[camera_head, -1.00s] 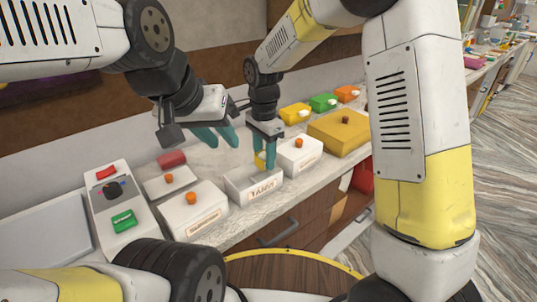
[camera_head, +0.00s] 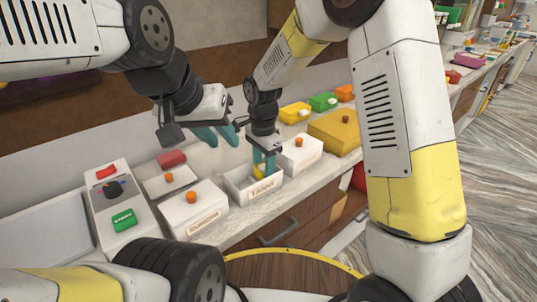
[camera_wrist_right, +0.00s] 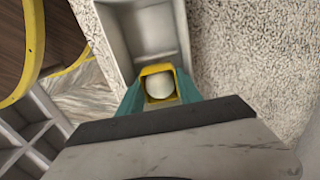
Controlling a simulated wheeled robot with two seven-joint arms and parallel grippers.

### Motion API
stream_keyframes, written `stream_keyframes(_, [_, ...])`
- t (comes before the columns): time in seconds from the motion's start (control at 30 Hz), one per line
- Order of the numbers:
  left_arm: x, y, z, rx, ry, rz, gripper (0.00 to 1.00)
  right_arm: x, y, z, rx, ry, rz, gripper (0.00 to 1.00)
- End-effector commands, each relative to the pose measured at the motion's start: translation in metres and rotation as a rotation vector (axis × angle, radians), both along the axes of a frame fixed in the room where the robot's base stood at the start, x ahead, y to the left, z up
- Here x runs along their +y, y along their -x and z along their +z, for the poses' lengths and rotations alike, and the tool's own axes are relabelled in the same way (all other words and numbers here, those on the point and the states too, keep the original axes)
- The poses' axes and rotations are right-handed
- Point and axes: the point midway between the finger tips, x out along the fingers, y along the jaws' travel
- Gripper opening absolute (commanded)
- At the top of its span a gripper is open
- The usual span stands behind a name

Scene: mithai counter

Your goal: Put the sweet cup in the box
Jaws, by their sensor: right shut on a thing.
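The sweet cup is a small yellow square cup with a pale round sweet in it (camera_wrist_right: 160,85). It also shows as a bit of yellow (camera_head: 258,171) between the right fingers in the head view. My right gripper (camera_head: 264,163) points down and is shut on the cup, at the opening of the open white box (camera_head: 262,191) with a label on its front. In the wrist view the cup overlaps the near part of this box (camera_wrist_right: 117,45). I cannot tell whether it touches the box floor. My left gripper (camera_head: 215,135) is empty, its teal fingers apart, above the counter's back.
White boxes with orange knobs stand left (camera_head: 191,208) and right (camera_head: 299,152) of the open box. A control unit with a green button (camera_head: 123,220) is at the left. A yellow box (camera_head: 336,135) and small coloured boxes stand further right.

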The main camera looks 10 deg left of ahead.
Motion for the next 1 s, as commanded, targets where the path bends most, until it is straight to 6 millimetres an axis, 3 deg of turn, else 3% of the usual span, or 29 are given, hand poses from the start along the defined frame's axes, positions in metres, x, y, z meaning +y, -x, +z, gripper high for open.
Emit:
stream_keyframes(0.1, [0.0,0.0,0.0,0.0,0.0,0.0,0.3,0.0,0.0,-0.001,-0.001,-0.001,0.0,0.01])
stream_keyframes(0.13, [0.0,0.0,0.0,0.0,0.0,0.0,0.3,0.0,0.0,-0.001,-0.001,-0.001,0.0,0.43])
stream_keyframes(0.17, [0.0,0.0,0.0,0.0,0.0,0.0,0.3,0.0,0.0,-0.001,0.0,0.0,0.0,0.49])
stream_keyframes(0.57, [0.0,0.0,0.0,0.0,0.0,0.0,0.3,0.0,0.0,0.004,-0.001,-0.001,-0.001,0.5])
stream_keyframes(0.67, [0.0,0.0,0.0,0.0,0.0,0.0,0.3,0.0,-0.001,0.017,-0.004,-0.002,-0.001,0.5])
stream_keyframes(1.0, [0.0,0.0,0.0,0.0,0.0,0.0,0.3,0.0,-0.001,0.091,-0.005,-0.003,0.0,0.5])
